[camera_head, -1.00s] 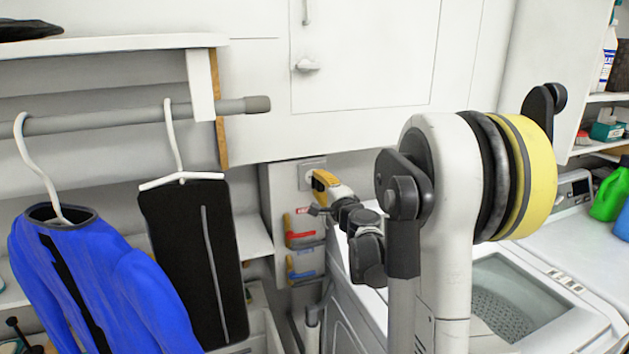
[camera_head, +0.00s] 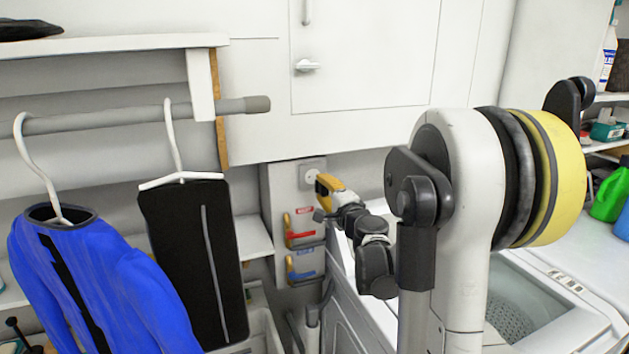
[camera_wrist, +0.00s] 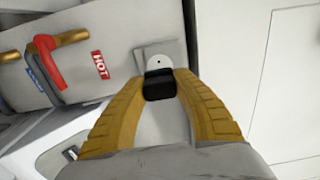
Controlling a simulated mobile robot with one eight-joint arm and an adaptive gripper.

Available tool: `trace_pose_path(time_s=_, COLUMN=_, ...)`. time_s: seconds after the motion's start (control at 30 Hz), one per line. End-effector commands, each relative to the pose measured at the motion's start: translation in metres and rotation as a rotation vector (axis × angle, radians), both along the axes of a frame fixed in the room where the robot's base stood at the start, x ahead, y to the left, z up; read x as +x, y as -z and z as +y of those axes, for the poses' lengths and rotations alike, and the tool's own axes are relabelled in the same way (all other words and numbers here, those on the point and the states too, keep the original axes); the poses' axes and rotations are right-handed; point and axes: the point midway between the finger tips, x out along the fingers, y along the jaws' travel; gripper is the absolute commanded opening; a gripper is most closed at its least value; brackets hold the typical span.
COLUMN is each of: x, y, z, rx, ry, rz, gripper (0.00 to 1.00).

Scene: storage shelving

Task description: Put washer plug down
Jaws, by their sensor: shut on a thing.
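The washer plug (camera_wrist: 160,86) is a small black block held between the yellow fingers of my gripper (camera_wrist: 160,80) in the wrist view. My gripper also shows in the head view (camera_head: 321,186), low and right of the wall outlet (camera_head: 312,176), where the plug is hard to make out. In the wrist view the outlet (camera_wrist: 159,60) shows just past the plug; that view alone does not show the gap. No cord is visible. The washer (camera_head: 560,325) stands to the right, partly hidden by my arm.
A white cabinet (camera_head: 370,55) is above. A hanging rod (camera_head: 100,119) with a blue garment (camera_head: 95,285) and a black one (camera_head: 195,260) is at left.

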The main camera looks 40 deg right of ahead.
Motion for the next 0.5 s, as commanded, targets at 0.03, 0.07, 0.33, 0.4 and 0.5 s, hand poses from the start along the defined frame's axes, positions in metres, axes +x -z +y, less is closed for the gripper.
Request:
trace_pose_path(time_s=0.03, x=0.000, y=0.000, z=0.000, rx=0.000, ry=0.000, rz=0.000, gripper=0.00)
trace_pose_path(time_s=0.07, x=0.000, y=0.001, z=0.000, rx=0.000, ry=0.000, rz=0.000, gripper=0.00)
trace_pose_path(time_s=0.33, x=0.000, y=0.034, z=0.000, rx=0.000, ry=0.000, rz=0.000, gripper=0.00)
trace_pose_path(time_s=0.4, x=0.000, y=0.048, z=0.000, rx=0.000, ry=0.000, rz=0.000, gripper=0.00)
trace_pose_path(time_s=0.5, x=0.000, y=0.061, z=0.000, rx=0.000, ry=0.000, rz=0.000, gripper=0.00)
